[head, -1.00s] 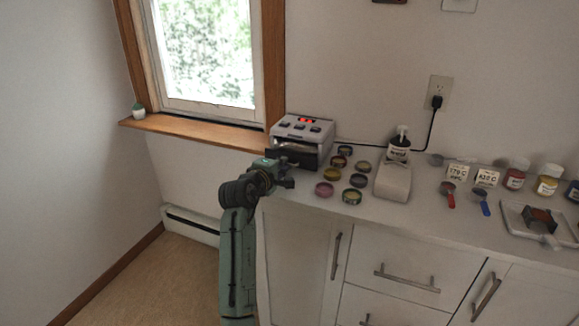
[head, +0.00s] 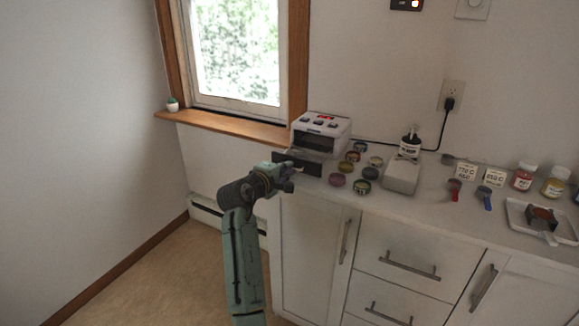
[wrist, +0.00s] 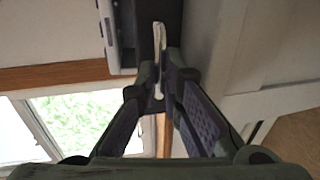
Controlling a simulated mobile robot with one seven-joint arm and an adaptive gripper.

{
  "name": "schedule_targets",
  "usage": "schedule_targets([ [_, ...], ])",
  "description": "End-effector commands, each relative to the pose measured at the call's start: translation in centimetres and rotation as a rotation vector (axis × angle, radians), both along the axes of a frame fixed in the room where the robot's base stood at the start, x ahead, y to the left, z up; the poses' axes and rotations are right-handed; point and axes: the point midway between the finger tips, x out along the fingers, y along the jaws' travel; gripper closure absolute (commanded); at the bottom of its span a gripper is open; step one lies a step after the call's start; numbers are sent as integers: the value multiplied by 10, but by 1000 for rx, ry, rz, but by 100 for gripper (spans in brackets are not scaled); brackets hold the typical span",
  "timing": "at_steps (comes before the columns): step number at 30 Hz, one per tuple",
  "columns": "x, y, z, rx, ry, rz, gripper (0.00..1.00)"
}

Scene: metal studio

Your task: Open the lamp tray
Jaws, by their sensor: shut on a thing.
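The lamp (head: 322,129) is a white box with a red display and dark buttons on its top, at the left end of the counter. Its tray (head: 298,163) has a dark front panel, which stands out from the lamp body with a gap behind it. My gripper (head: 285,173) is at that front panel. In the wrist view my gripper (wrist: 160,82) is shut on a pale, thin handle (wrist: 158,42) in front of the dark panel (wrist: 171,22). In the head view the handle is hidden by my gripper.
Several small round jars (head: 362,187) stand right of the lamp, close to the tray. The window sill (head: 222,127) is at the left. The floor in front of the cabinets is clear.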

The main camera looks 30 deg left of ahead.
Motion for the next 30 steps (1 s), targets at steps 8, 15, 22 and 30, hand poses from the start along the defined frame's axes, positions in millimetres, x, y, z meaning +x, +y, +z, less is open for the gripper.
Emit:
schedule_targets([
  [8,0,0,0,1,-1,1,91],
  [15,0,0,1,1,-1,1,75],
  [22,0,0,1,1,-1,1,72],
  [30,-15,1,4,1,-3,2,72],
])
